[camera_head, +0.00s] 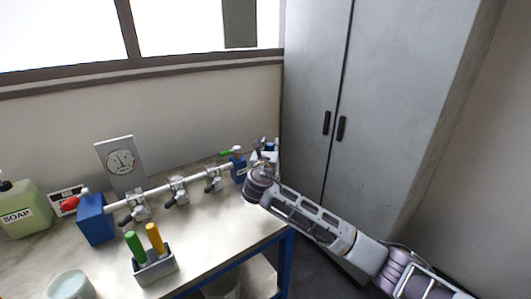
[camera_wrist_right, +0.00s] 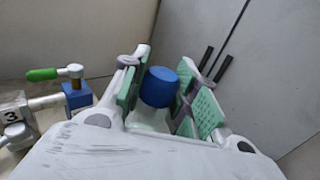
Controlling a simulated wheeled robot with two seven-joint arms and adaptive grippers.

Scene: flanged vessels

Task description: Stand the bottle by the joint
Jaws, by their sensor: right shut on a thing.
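A bottle with a blue cap (camera_wrist_right: 160,88) and a pale body stands between the green finger pads of my right gripper in the right wrist view. My right gripper (camera_head: 266,156) is shut on it at the far right end of the bench. The bottle's lower part is hidden by the gripper, so I cannot tell whether it touches the bench. A pipe runs along the bench with clamped joints: a left one (camera_head: 138,207), a middle one (camera_head: 178,190) and a right one (camera_head: 213,181). A "3" label (camera_wrist_right: 13,111) shows beside the pipe. My left gripper is out of view.
Blue blocks (camera_head: 95,218) and (camera_head: 239,170) carry the pipe ends, with a red and a green handle. A gauge (camera_head: 122,161), a soap bottle (camera_head: 22,212), a holder with two handles (camera_head: 155,266) and a pale cup (camera_head: 71,285) share the bench. A grey cabinet (camera_head: 400,110) stands close right.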

